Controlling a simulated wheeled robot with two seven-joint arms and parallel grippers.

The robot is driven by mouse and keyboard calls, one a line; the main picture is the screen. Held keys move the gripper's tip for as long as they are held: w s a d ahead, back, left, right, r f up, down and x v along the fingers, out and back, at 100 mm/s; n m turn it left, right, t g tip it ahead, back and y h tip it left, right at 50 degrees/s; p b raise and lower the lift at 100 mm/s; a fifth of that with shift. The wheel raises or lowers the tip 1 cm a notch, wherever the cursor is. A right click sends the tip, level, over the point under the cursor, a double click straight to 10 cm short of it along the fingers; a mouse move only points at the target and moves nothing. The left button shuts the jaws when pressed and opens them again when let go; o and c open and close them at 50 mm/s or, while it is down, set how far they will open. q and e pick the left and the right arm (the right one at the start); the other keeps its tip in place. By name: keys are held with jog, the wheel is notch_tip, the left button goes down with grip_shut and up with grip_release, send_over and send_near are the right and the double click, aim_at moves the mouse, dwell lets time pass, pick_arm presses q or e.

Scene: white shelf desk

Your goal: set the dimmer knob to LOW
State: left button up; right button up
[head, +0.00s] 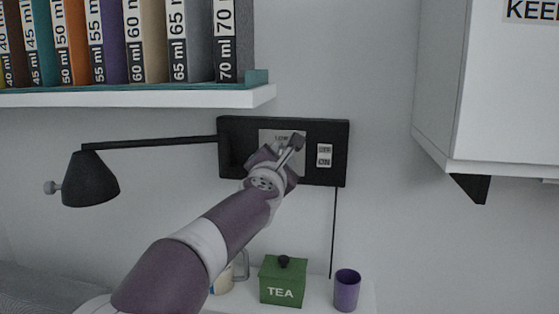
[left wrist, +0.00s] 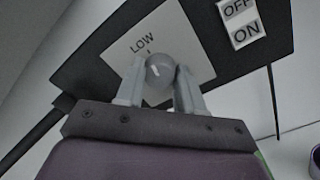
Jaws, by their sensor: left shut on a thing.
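The dimmer knob (left wrist: 159,72) is a round grey knob with a white pointer mark, on a pale plate (left wrist: 190,42) on the black wall panel (head: 333,151). The word LOW shows on the plate above and left of the knob in the left wrist view. The white mark sits on the knob's lower left part; its exact aim is hard to tell. My left gripper (left wrist: 160,82) is shut on the knob, one finger on each side. In the head view my left gripper (head: 290,150) covers the knob. My right gripper is not in view.
An OFF/ON switch (head: 324,155) is right of the plate. A black lamp (head: 90,180) extends left from the panel. A shelf with binders (head: 140,97) is above, a white cabinet (head: 490,100) at right. A mug, green TEA box (head: 283,282) and purple cup (head: 346,291) stand below.

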pick_arm(q)
jog(key=shift+f+n, duration=0.2)
jog(key=shift+n, duration=0.9)
jog(key=o, duration=1)
jog(key=shift+o, duration=0.2)
jog(key=shift+r, duration=0.1)
jog(key=shift+s, duration=0.15)
jog(key=s+a+b, duration=0.2)
jog(key=s+b, duration=0.2)
jog(key=s, duration=0.8)
jog(key=shift+s+f, duration=0.15)
jog(key=shift+f, duration=0.1)
